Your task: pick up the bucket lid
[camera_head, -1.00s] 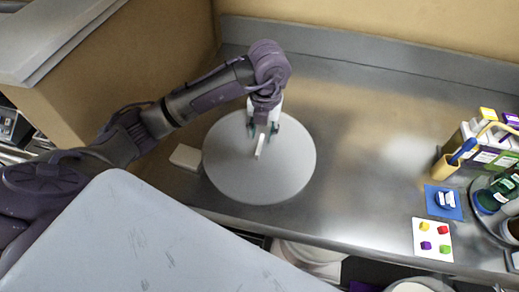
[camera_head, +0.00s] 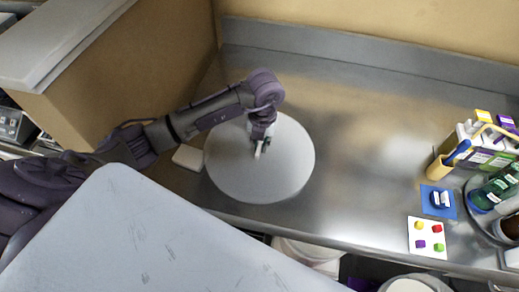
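The bucket lid (camera_head: 285,175) is a large round pale grey disc lying flat on the steel counter. A small white bar handle (camera_head: 258,150) stands up near its middle. My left gripper (camera_head: 261,143) points down at the handle from above, with its fingers close together around it; it appears shut on the handle. The fingers partly hide the handle and the far part of the lid. My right gripper is not in view.
A small pale block (camera_head: 187,157) lies left of the lid. At right are a blue mat (camera_head: 438,202), a white card with coloured pieces (camera_head: 427,239) and a yellow cup (camera_head: 440,168). White buckets (camera_head: 408,285) stand below the counter edge. The counter right of the lid is clear.

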